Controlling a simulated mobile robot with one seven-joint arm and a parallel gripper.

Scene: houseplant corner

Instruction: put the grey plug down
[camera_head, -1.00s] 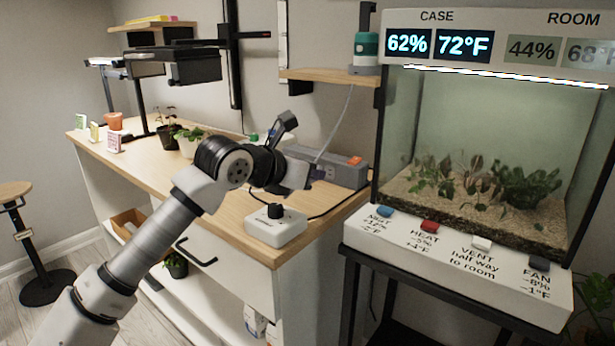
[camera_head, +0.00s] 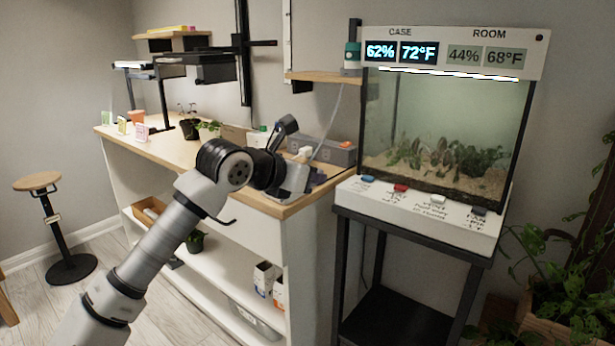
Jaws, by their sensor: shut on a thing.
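My gripper (camera_head: 298,183) is over the right end of the wooden-topped counter (camera_head: 305,203), in front of the grey power strip (camera_head: 335,153). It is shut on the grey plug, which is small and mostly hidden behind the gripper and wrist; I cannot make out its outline. A thin grey cable (camera_head: 336,110) hangs from the wall shelf down to behind the gripper. A small pale thing (camera_head: 305,152) shows by the power strip, just above the gripper; I cannot tell what it is. Whether the plug touches the counter is hidden.
The lit glass case (camera_head: 440,140) stands on a black stand to the right, with coloured buttons along its front ledge. Potted plants (camera_head: 190,129) and small cards (camera_head: 141,132) stand on the counter's left part. A stool (camera_head: 40,183) is at far left.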

